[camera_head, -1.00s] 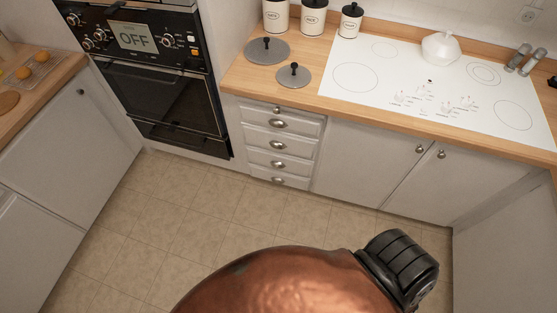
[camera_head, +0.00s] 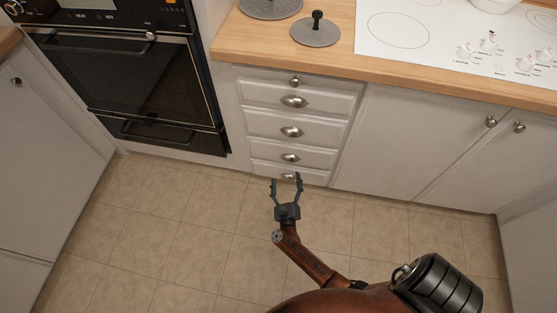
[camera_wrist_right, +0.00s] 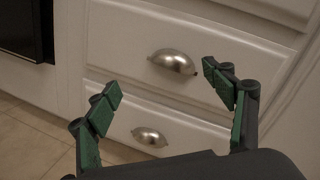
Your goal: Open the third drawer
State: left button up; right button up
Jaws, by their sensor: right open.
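A white drawer stack (camera_head: 262,122) stands under the counter, with a small knob (camera_head: 295,82) at the top and a column of metal cup handles below it. The third cup handle down (camera_head: 290,157) is on a closed drawer, and another handle (camera_head: 288,176) sits just below it. My right gripper (camera_head: 286,179) is open and empty, in front of the lowest drawers. In the right wrist view, its green-padded fingers (camera_wrist_right: 160,77) are spread, with an upper cup handle (camera_wrist_right: 174,62) between and beyond them and a lower one (camera_wrist_right: 149,136) below. No contact shows. My left gripper is out of view.
A black wall oven (camera_head: 140,85) is left of the drawers, and white cupboard doors (camera_head: 400,135) are to the right. The wooden counter (camera_head: 335,58) holds grey lids (camera_head: 315,30) and a white cooktop (camera_head: 400,38). The tiled floor (camera_head: 180,220) is clear.

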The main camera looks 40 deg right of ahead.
pick_arm(q)
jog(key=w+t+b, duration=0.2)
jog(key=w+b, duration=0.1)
jog(key=b, duration=0.2)
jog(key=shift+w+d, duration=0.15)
pick_arm(e)
jog(key=w+d+m+g+h, duration=0.3)
jog(key=w+d+m, duration=0.3)
jog(key=d+m, duration=0.1)
jog(key=shift+w+d+m, duration=0.35)
jog(key=shift+w+m, duration=0.05)
jog(key=shift+m, duration=0.4)
jog(key=shift+f, duration=0.1)
jog(key=shift+c, duration=0.2)
